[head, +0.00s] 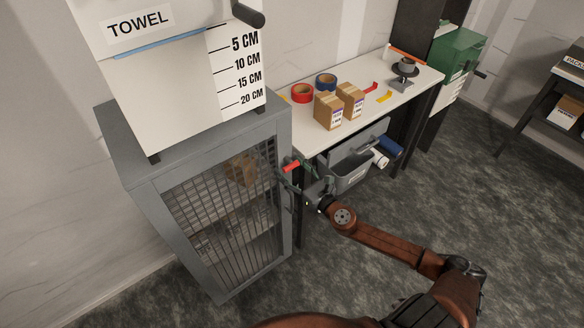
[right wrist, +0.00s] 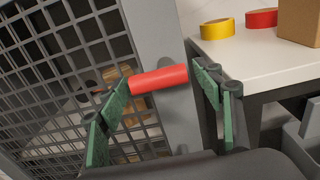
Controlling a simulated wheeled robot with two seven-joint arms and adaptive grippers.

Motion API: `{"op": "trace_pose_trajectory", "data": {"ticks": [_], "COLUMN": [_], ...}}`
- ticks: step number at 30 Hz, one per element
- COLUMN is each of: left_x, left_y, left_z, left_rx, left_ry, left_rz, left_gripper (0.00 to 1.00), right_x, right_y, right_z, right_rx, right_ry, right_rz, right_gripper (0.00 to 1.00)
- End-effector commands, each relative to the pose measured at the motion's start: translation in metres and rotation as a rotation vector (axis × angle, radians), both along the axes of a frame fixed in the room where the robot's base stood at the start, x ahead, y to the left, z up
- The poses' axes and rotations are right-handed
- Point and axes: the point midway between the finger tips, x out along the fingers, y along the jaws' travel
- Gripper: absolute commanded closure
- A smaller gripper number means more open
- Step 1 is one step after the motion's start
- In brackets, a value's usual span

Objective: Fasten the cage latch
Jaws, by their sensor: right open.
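The grey cage (head: 282,215) stands at the left, its barred mesh door (head: 225,225) apparently closed against the frame. The latch's red handle (head: 291,165) sticks out at the door's right edge, near the upper part. In the right wrist view the red handle (right wrist: 158,79) lies roughly level across the cage's grey frame. My right gripper (head: 297,175) is open just in front of the handle. Its green-padded fingers stand on either side of the handle, with a gap visible near the right finger. Contact with the left finger cannot be told. My left gripper is not in view.
A white table (head: 385,88) beside the cage holds cardboard boxes (head: 328,110) and red (head: 302,93) and blue (head: 325,82) tape rolls. A grey drawer (head: 352,173) stands open under it, close to my right gripper. A towel dispenser (head: 180,85) sits on the cage. Floor in front is clear.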

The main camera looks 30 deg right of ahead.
Motion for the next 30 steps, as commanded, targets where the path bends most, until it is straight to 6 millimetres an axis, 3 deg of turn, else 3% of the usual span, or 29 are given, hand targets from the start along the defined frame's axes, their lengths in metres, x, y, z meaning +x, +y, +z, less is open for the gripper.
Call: {"op": "trace_pose_trajectory", "data": {"ticks": [7, 25, 30], "left_x": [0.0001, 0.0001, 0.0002], "left_y": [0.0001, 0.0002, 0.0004], "left_z": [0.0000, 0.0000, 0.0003], "left_rx": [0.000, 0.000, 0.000], "left_ry": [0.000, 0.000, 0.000], "left_rz": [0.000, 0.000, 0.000], "left_gripper": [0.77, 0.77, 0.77], "right_x": [0.0000, -0.0004, -0.0004], "right_y": [-0.0009, -0.0015, -0.0035], "right_z": [-0.0004, -0.0005, -0.0002], "right_rx": [0.001, 0.001, 0.009], "right_ry": [0.001, 0.001, 0.001], "right_rz": [-0.002, -0.003, -0.006], "right_gripper": [0.40, 0.81, 0.82]}}
